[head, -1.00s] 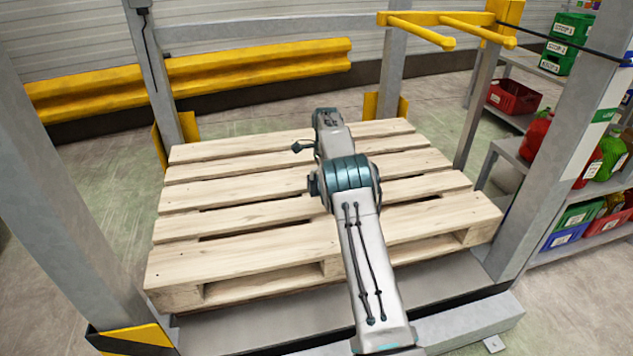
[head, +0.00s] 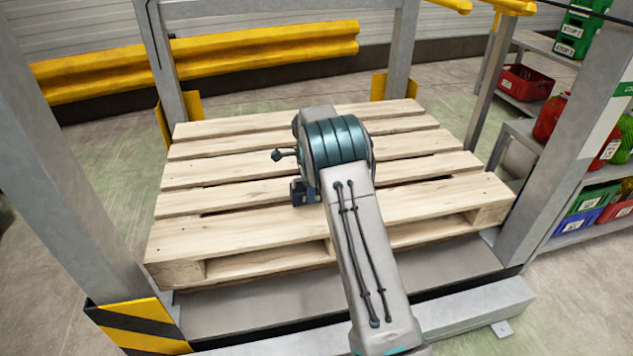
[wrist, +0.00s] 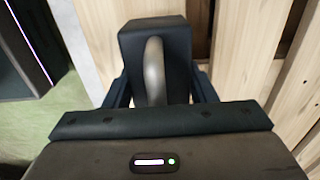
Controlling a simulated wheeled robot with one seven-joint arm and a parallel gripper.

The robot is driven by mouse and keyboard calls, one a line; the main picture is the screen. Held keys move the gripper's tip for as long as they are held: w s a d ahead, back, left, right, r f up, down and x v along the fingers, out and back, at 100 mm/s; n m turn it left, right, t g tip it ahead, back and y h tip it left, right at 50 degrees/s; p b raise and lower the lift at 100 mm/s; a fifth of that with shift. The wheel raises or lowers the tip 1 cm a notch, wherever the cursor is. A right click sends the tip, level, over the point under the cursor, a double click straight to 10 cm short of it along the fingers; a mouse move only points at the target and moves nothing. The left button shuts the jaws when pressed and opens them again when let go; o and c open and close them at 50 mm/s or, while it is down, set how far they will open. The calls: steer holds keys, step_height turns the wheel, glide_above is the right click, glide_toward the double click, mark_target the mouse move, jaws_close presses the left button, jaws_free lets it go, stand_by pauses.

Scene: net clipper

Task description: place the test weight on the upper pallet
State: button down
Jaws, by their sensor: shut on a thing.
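The test weight is a dark block (wrist: 178,40) with a curved grey handle (wrist: 154,70) in the wrist view. My gripper (wrist: 160,88) is shut on it, with a dark finger at each side. The wooden pallet (head: 240,240) fills the middle of the head view, and its slats (wrist: 235,60) show behind and right of the weight in the wrist view. The weight is over or near a pallet edge; I cannot tell whether it touches the wood. In the head view my arm hides most of my gripper and the weight.
Grey uprights frame the pallet, including a near left post (head: 45,150) and a right post (head: 575,150). A yellow-black striped foot (head: 140,322) is at front left. Shelves with bins (head: 590,197) stand at right. A yellow rail (head: 260,52) runs behind. Visible slats are bare.

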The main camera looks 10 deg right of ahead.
mark_target(306, 200)
steer(key=shift+s+a+f, duration=0.15)
steer(key=shift+s+a, duration=0.1)
steer(key=shift+a, duration=0.15)
steer(key=shift+f+b, duration=1.2)
steer(key=shift+f, duration=0.75)
steer(key=c, duration=0.6)
jaws_free()
steer(key=shift+s+f, duration=0.1)
steer(key=shift+f, duration=0.1)
